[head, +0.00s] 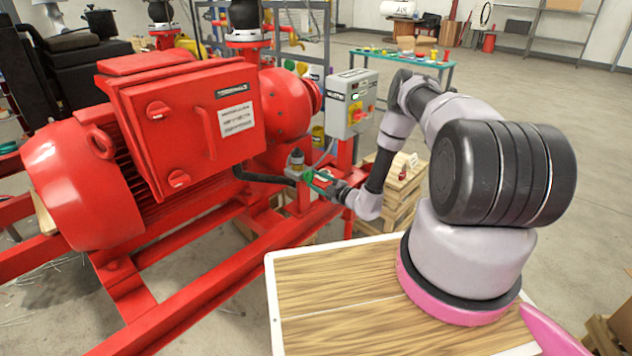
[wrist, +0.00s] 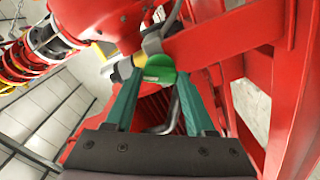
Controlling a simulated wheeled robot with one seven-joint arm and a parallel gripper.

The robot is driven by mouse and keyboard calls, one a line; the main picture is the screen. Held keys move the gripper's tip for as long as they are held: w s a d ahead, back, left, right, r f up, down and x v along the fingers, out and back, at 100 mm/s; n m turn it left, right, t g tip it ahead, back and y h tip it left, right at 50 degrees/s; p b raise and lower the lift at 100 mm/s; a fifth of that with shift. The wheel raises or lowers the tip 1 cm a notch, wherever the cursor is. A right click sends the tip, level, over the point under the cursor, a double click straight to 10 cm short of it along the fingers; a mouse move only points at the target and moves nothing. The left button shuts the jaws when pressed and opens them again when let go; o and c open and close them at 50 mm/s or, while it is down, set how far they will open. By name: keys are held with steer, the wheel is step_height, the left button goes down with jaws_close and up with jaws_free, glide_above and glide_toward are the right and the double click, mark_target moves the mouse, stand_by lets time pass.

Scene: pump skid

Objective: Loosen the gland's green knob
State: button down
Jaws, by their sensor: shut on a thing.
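The gland's green knob (wrist: 160,69) shows in the wrist view as a bright green disc, with a grey and brass-coloured fitting just behind it. My gripper (wrist: 157,78) has its two teal fingers on either side of the knob and is shut on it. In the head view my gripper (head: 318,183) reaches in low beside the red motor, close to a small fitting (head: 296,160) on the skid. The knob itself is hard to make out there, as my fingers cover it.
A red motor (head: 185,130) with a terminal box fills the left. Red frame rails (head: 200,307) run below. Stacked wooden pallets (head: 397,190) stand behind my arm.

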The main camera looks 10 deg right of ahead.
steer(key=shift+n, duration=0.3)
steer(key=n, duration=0.5)
steer(key=shift+n, duration=0.3)
steer(key=n, duration=1.1)
steer(key=shift+n, duration=0.4)
steer(key=n, duration=0.5)
steer(key=shift+s+f+n, duration=0.1)
steer(key=shift+n, duration=0.3)
steer(key=shift+c, duration=1.2)
jaws_free()
